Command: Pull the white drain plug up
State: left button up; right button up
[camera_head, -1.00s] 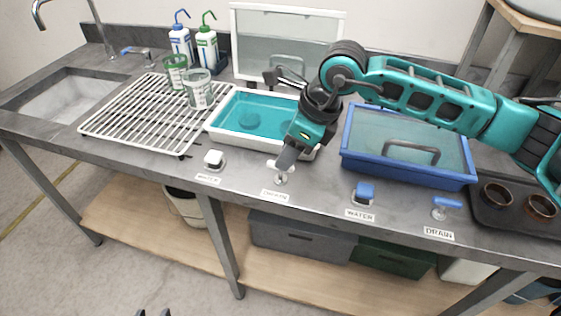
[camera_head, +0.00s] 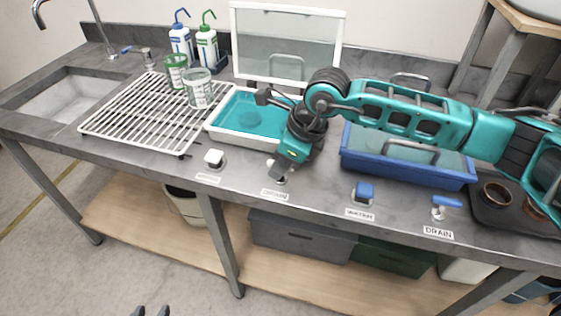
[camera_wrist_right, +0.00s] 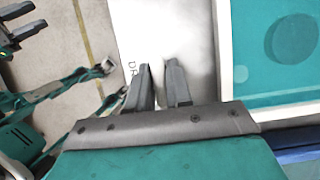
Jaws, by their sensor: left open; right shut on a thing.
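The white drain plug (camera_head: 270,163) stands at the bench's front edge, behind a DRAIN label (camera_head: 275,195) and in front of the white tray with teal liquid (camera_head: 214,128). My right gripper (camera_head: 276,174) reaches down over the plug and is shut on its white handle, hiding most of it. In the right wrist view the two fingers of my right gripper (camera_wrist_right: 161,68) stand close together, and the handle between them is hard to make out. The label (camera_wrist_right: 131,72) is partly covered there. My left gripper (camera_head: 151,312) shows only its dark fingertips at the bottom edge, open and empty, away from the bench.
A white WATER knob (camera_head: 214,158) stands left of the plug. A blue WATER knob (camera_head: 363,193) and a blue drain handle (camera_head: 447,202) stand to the right. A blue tray (camera_head: 400,172) lies under my right arm. A white rack (camera_head: 135,115) holds beakers at the left.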

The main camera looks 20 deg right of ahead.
grip_shut()
jog(key=shift+r, duration=1.35)
jog(key=o, duration=0.6)
grip_release()
